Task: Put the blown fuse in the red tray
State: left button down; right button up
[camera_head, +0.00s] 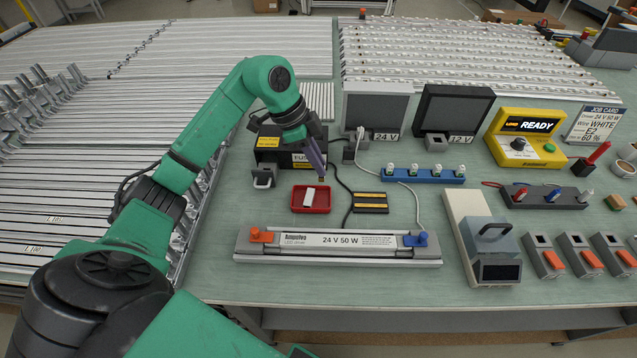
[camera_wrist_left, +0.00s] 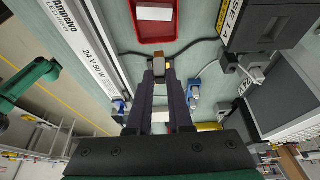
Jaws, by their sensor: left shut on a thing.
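My left gripper (camera_head: 321,176) is shut on a small fuse, which is mostly hidden between the fingertips; a small brownish bit of the fuse (camera_head: 321,180) shows at the tips. In the left wrist view the fingers (camera_wrist_left: 158,68) come together with the small piece between them. The red tray (camera_head: 296,203) lies on the bench, just left of and nearer than the fingertips, with a white label or block inside it. In the left wrist view the tray (camera_wrist_left: 139,30) lies beyond the fingertips. The fuse is above the bench, apart from the tray. My right gripper is not in view.
A dark fuse box (camera_head: 270,157) stands behind the tray. A black block with yellow labels (camera_head: 370,209) lies right of it, with dark cables between. The LED driver (camera_head: 338,240) lies in front. A blue rack (camera_head: 423,179) and grey 24 V box (camera_head: 377,108) stand further right.

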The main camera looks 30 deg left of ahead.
pick_arm(q)
notch_tip(320, 180, down, 8)
jog(key=shift+s+r+p, duration=0.1)
jog(key=shift+s+p, duration=0.05)
jog(key=shift+p, duration=0.35)
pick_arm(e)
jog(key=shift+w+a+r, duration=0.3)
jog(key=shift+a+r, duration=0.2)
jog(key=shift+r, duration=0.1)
pick_arm(q)
jog(key=c, duration=0.8)
grip_release()
jog(key=shift+c, duration=0.2)
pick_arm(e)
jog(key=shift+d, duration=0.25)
pick_arm(q)
jog(key=shift+r, duration=0.1)
jog(key=b+v, duration=0.2)
jog(key=v, duration=1)
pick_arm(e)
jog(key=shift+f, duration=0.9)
